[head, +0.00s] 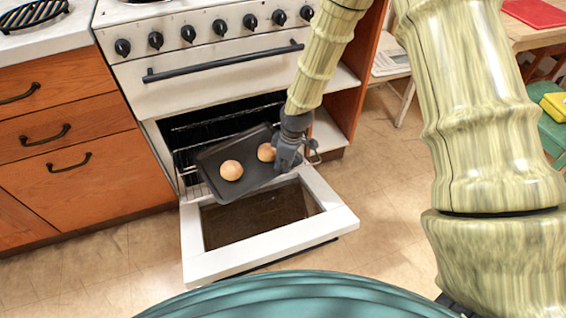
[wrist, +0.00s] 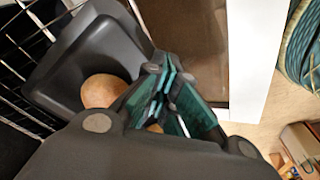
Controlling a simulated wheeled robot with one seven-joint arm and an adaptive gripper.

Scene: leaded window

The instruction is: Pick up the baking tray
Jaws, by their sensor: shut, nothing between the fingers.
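The dark baking tray (head: 243,153) sits slanted at the mouth of the open oven, partly out over the lowered door. It carries two round buns, one on the left (head: 231,170) and one on the right (head: 266,152). In the wrist view the tray (wrist: 98,48) lies beyond my fingers, with one bun plain and another mostly hidden. My gripper (head: 287,160) is at the tray's right side in the head view, covering part of that edge. Its fingers (wrist: 165,98) are shut with nothing between them. I cannot tell whether they touch the tray.
The oven door (head: 338,216) is folded down in front of the tray. Wire racks (wrist: 22,40) are inside the oven. Wooden drawers (head: 65,135) stand at left, and an open shelf (head: 328,132) at right. Tiled floor (head: 385,215) is clear right of the door.

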